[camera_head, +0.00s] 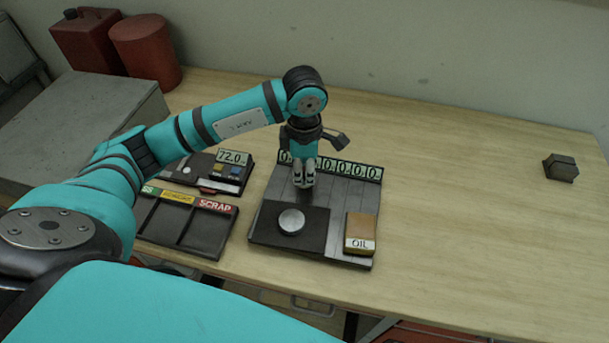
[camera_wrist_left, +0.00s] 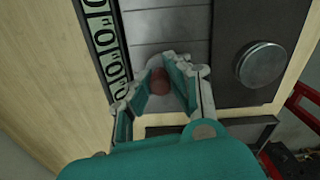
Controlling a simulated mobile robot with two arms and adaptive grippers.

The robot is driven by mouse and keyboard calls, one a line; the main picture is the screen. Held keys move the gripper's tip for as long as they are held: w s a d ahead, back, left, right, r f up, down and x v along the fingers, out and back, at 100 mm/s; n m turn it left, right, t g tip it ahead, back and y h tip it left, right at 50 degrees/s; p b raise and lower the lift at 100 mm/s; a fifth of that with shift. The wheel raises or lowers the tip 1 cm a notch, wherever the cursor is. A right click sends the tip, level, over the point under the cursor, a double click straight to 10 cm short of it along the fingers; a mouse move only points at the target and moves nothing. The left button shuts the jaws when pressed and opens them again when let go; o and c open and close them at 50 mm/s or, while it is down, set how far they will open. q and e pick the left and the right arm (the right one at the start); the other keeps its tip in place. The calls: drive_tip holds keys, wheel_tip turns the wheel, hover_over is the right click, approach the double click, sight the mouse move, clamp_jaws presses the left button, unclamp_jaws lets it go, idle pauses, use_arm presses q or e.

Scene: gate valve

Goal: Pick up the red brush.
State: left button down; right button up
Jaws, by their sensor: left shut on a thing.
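My left gripper (camera_head: 303,176) points down over the back part of the grey board (camera_head: 338,188), in front of the row of number displays. In the left wrist view its fingers (camera_wrist_left: 158,85) are shut on a small dark red thing (camera_wrist_left: 159,82), which I take to be the red brush. Only its rounded end shows between the fingers. In the head view the fingers hide most of it, and I cannot tell whether it touches the board. My right gripper is not in view.
A round metal disc (camera_head: 291,221) sits on the board's dark pad, left of an OIL box (camera_head: 360,232). A labelled sorting tray (camera_head: 183,222) and a 72.0 display unit (camera_head: 208,170) lie left. Red cans (camera_head: 145,50) stand behind. The table's right side is mostly clear, with a dark block (camera_head: 560,167).

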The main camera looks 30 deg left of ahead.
use_arm(q)
drive_tip(key=shift+r+b, duration=0.4)
drive_tip(key=shift+r, duration=0.05)
wheel_tip(320, 180, up, 2)
drive_tip(key=shift+w+b, duration=0.1)
drive_tip(key=shift+b, duration=0.55)
drive_tip(key=shift+s+d+r, duration=0.2)
drive_tip(key=shift+s+d, duration=0.25)
drive_tip(key=shift+d, duration=0.1)
drive_tip(key=s+d+b, duration=0.1)
drive_tip(key=s+d, duration=0.1)
drive_tip(key=d, duration=0.1)
drive_tip(key=s+d+r+b, duration=0.1)
drive_tip(key=s+d, duration=0.2)
drive_tip(key=s+d+b, duration=0.1)
drive_tip(key=s+d, duration=0.2)
drive_tip(key=d, duration=0.1)
drive_tip(key=shift+s+d+r+b, duration=0.1)
drive_tip(key=shift+r+b, duration=0.15)
drive_tip(key=shift+b, duration=0.1)
drive_tip(key=shift+s+d+r, duration=0.1)
drive_tip(key=shift+s+d, duration=0.45)
drive_tip(key=shift+d, duration=0.1)
